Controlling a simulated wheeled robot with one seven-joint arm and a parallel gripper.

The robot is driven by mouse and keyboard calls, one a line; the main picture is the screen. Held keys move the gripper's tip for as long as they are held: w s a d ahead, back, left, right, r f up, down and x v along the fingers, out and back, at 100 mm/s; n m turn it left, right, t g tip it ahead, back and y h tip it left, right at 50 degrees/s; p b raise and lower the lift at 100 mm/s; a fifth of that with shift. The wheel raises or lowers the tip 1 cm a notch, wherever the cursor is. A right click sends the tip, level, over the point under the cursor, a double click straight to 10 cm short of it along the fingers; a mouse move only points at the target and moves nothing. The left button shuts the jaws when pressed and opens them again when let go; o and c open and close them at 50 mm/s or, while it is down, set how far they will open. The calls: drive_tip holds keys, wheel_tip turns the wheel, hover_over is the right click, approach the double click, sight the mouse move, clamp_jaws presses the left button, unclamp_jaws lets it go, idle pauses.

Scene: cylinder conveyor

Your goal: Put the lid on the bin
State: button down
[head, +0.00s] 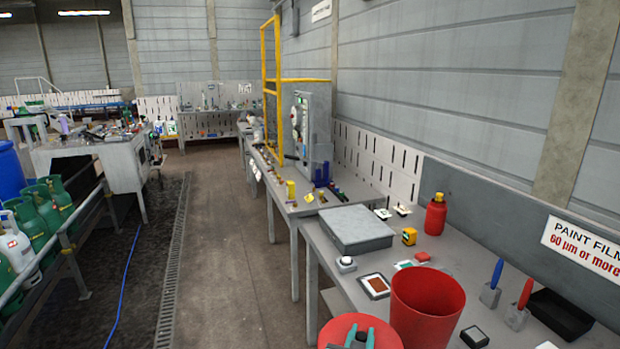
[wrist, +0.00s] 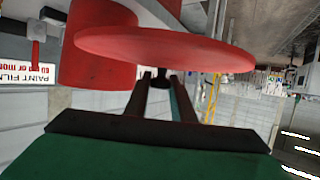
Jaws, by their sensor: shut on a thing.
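The red bin (head: 428,308) stands open at the right bench's front edge, low in the head view. It also shows behind the lid in the wrist view (wrist: 90,62), which is turned upside down. The round red lid (head: 387,334) is just left of the bin in the head view, partly cut off by the bottom edge. My gripper (head: 358,338) is shut on the lid's dark knob. The wrist view shows my gripper (wrist: 162,80) holding the lid (wrist: 190,48) from its knob side. The lid is apart from the bin's opening, and whether their edges touch is unclear.
The bench holds a grey case (head: 350,230), a red bottle (head: 436,214), a yellow device (head: 409,236), a framed card (head: 375,286), a blue brush (head: 491,284), a red brush (head: 520,306) and a black tray (head: 562,314). The aisle floor (head: 225,270) on the left is clear.

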drive_tip(key=a+f+n+y, duration=0.2)
drive_tip(key=a+f, duration=0.3)
drive_tip(key=f, duration=0.7)
drive_tip(key=s+a+f, duration=0.2)
drive_tip(key=s+f, duration=0.2)
drive_tip(key=f, duration=0.4)
drive_tip(key=s+a+f+n+y, duration=0.1)
drive_tip(key=s+a+f, duration=0.2)
drive_tip(key=f, duration=0.5)
drive_tip(key=s+a+f+y, duration=0.1)
drive_tip(key=s+a+f, duration=0.1)
drive_tip(key=s+f, duration=0.4)
wheel_tip(320, 180, down, 3)
drive_tip(key=shift+a+f+n+t, duration=0.1)
drive_tip(key=shift+a+n+t, duration=0.1)
drive_tip(key=shift+n+t, duration=0.1)
